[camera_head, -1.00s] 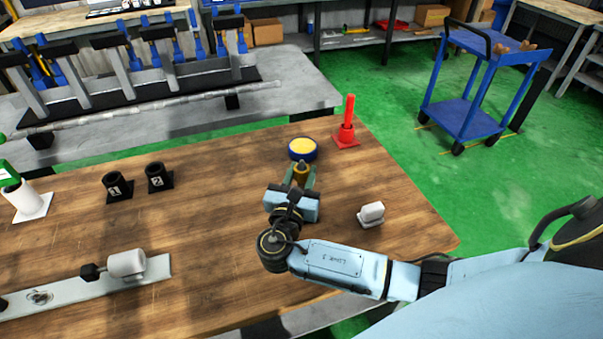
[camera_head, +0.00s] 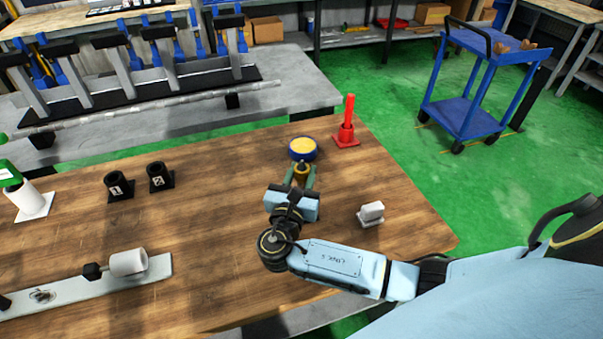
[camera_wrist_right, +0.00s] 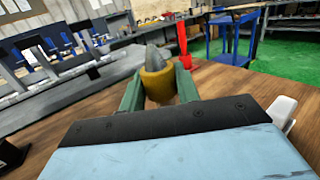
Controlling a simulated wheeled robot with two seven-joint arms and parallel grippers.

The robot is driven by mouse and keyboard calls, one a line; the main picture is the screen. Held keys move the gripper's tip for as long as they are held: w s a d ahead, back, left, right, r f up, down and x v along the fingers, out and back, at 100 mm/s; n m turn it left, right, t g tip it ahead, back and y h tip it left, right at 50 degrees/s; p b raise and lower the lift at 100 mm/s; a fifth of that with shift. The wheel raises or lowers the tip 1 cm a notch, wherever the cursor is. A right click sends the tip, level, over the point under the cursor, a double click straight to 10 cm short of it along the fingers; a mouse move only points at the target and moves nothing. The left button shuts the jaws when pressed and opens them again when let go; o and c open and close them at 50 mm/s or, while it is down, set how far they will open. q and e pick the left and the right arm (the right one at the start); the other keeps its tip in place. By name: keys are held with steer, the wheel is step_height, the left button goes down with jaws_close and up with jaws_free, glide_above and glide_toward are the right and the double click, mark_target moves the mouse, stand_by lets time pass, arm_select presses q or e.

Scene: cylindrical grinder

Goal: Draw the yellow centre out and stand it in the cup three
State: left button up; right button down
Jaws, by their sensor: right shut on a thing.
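The yellow centre (camera_wrist_right: 158,85), a yellow body with a grey cone tip, is between the green fingers of my right gripper (camera_wrist_right: 160,92). My right gripper (camera_head: 303,176) is shut on it above the wooden table, and the tip points up in the right wrist view. In the head view the yellow centre (camera_head: 302,168) shows just in front of a round blue thing with a yellow top (camera_head: 303,148); I cannot tell whether they touch. Black cups marked 1 (camera_head: 118,186) and 2 (camera_head: 159,178) stand at the left. No cup marked 3 is readable. My left gripper is out of view.
A red stick in a red stand (camera_head: 346,130) is at the table's back right. A small white block (camera_head: 371,212) lies right of my gripper. A white holder (camera_head: 32,201) and a grey plate with a white cylinder (camera_head: 128,262) are left. The table's middle is clear.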

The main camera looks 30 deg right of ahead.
steer(key=shift+r, duration=0.1)
steer(key=shift+f+b, duration=1.95)
steer(key=shift+f, duration=1.45)
steer(key=c, duration=0.9)
jaws_free()
steer(key=shift+c, duration=0.2)
steer(key=shift+f, duration=0.1)
steer(key=v, duration=1.3)
steer(key=shift+s+a, duration=0.1)
steer(key=shift+a, duration=0.1)
